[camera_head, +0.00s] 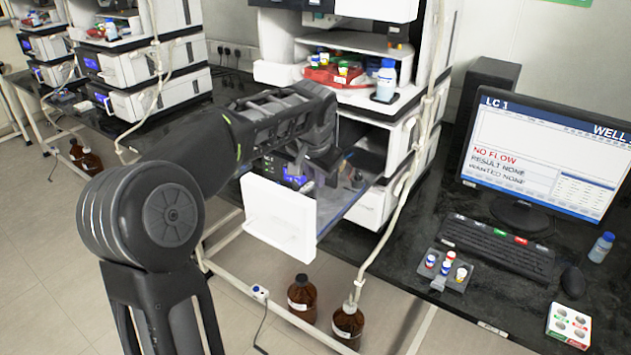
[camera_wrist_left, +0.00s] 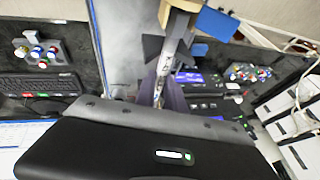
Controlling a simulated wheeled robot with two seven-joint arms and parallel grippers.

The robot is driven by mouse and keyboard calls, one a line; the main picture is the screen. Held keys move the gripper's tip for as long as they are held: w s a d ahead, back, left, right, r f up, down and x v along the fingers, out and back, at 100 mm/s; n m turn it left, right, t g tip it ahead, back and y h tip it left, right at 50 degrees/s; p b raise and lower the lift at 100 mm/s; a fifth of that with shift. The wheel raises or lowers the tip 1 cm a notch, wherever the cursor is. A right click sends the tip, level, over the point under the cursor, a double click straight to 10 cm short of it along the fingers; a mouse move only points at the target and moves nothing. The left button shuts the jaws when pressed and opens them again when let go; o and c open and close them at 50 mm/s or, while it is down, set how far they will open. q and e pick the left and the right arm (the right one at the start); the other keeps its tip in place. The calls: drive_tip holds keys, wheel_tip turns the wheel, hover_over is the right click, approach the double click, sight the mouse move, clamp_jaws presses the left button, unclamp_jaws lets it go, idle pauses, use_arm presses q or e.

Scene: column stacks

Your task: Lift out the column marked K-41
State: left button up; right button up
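My left arm reaches into the open front of the middle instrument stack in the head view. My left gripper (camera_head: 318,172) is low over the open compartment, behind its white door (camera_head: 281,218). In the left wrist view, dark finger-like parts (camera_wrist_left: 166,60) flank a thin pale piece. I cannot tell whether they grip it. Blue (camera_wrist_left: 215,22) and tan pieces show at the top of that view. No K-41 marking is readable, and I cannot make out the column for certain. My right gripper is not in view.
A red tray with bottles (camera_head: 333,73) sits on a shelf above the compartment. White tubing hangs at the stack's right. Brown bottles (camera_head: 302,297) stand below. A monitor (camera_head: 545,150) reads "NO FLOW". A keyboard (camera_head: 497,246) and a grey vial rack (camera_head: 446,268) occupy the right bench.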

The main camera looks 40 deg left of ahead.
use_arm(q)
clamp_jaws()
idle(0.8)
drive_tip(key=shift+r, duration=0.1)
wheel_tip(320, 180, up, 10)
drive_tip(key=shift+p, duration=0.3)
idle(0.4)
idle(0.5)
